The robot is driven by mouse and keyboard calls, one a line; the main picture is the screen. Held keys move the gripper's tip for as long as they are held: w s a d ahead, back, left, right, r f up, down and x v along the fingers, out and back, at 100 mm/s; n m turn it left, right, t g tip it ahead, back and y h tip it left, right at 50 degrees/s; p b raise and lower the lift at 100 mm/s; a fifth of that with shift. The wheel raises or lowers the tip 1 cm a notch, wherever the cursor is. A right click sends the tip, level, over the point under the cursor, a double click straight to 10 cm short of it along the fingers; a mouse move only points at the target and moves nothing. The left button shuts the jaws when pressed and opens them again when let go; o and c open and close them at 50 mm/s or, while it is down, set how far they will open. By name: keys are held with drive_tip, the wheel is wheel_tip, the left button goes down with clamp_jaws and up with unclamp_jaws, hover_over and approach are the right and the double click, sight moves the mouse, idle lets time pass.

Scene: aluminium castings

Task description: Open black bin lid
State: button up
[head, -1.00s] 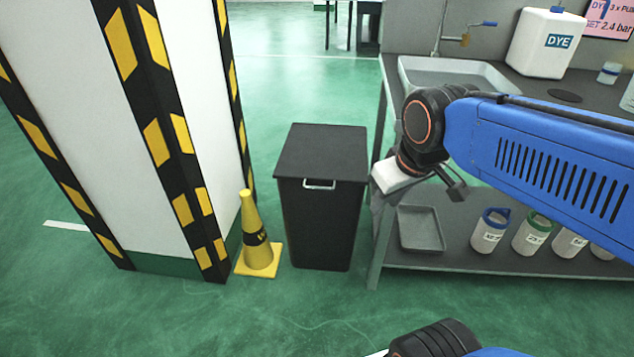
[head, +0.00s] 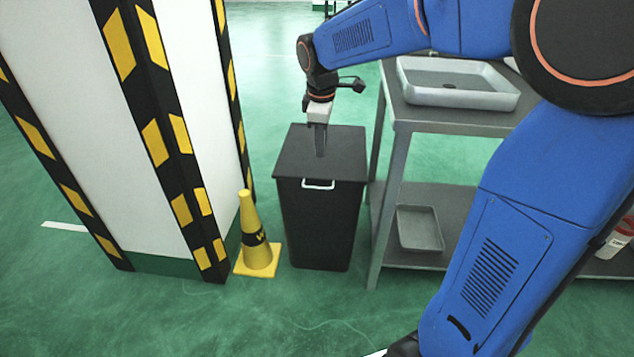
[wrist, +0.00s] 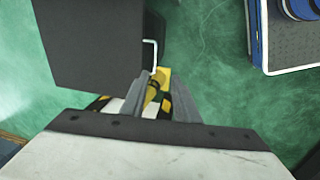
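The black bin (head: 320,225) stands upright on the floor, between the pillar and the workbench. Its dark flat lid (head: 300,155) is closed and has a pale bar handle (head: 318,184) at the front edge. My gripper (head: 320,153) points down over the lid, behind the handle; whether its tips touch the lid I cannot tell. In the wrist view, the dark lid (wrist: 90,45) fills the upper left and the handle (wrist: 152,52) shows at its edge. The gripper fingers (wrist: 158,88) show apart there, with nothing between them but background.
A yellow cone (head: 257,240) stands left of the bin, beside a striped pillar (head: 150,120). A grey workbench (head: 395,150) stands close on the right, with a white tray (head: 460,95) on top and a grey tray (head: 418,230) on its shelf. The floor in front is clear.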

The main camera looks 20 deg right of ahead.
sight(317, 188)
drive_tip(key=shift+n, duration=0.5)
drive_tip(key=w+f, duration=0.1)
drive_tip(key=f, duration=0.5)
drive_tip(key=w+f, duration=0.2)
drive_tip(key=f, duration=0.4)
drive_tip(key=w+f, duration=0.2)
drive_tip(key=f, duration=0.4)
drive_tip(key=shift+w+d, duration=0.1)
drive_tip(key=shift+d, duration=0.05)
clamp_jaws()
